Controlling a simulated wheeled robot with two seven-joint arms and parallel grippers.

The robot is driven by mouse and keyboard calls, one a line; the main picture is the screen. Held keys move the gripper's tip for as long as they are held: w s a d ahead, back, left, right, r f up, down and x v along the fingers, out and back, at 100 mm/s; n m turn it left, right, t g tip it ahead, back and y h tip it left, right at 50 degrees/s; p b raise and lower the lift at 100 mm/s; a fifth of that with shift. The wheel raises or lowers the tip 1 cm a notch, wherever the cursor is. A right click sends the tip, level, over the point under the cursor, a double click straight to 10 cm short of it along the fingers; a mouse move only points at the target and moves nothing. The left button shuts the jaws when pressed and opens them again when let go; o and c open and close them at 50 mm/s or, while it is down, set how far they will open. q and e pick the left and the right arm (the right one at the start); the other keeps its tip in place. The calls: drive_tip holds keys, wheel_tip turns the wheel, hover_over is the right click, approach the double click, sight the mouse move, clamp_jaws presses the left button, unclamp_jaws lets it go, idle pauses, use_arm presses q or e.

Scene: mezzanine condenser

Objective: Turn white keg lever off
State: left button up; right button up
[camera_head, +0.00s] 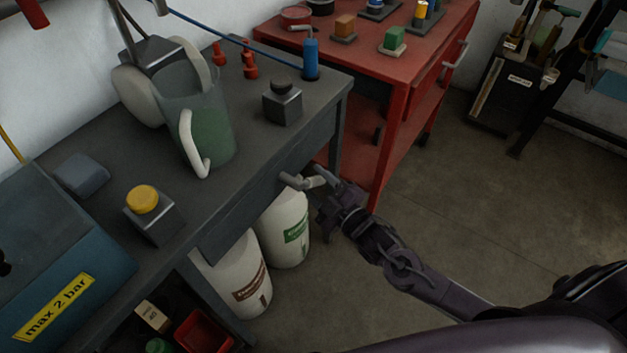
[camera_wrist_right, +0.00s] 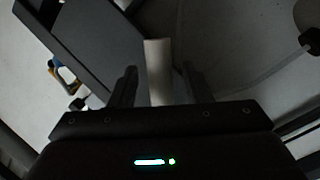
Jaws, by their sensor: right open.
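A pale lever (camera_head: 299,182) sticks out at the front edge of the dark workbench, above the white keg with the green label (camera_head: 287,228). My right gripper (camera_head: 327,188) is at the lever's free end, in front of the bench. In the right wrist view the pale lever (camera_wrist_right: 157,62) stands between the two open fingers, with a gap visible on each side. I cannot tell whether a finger touches it. A second white keg with a brown label (camera_head: 235,275) stands beside the first, under the bench. My left gripper is not in view.
The dark bench (camera_head: 225,195) carries a green-filled jug (camera_head: 213,135), a yellow-button box (camera_head: 152,215) and a black-knob box (camera_head: 282,105). A red cart (camera_head: 400,75) stands close behind my right gripper. The floor (camera_head: 470,190) to the right is clear.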

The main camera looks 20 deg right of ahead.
drive_tip(key=shift+w+a, duration=0.2)
drive_tip(key=shift+w, duration=0.3)
clamp_jaws()
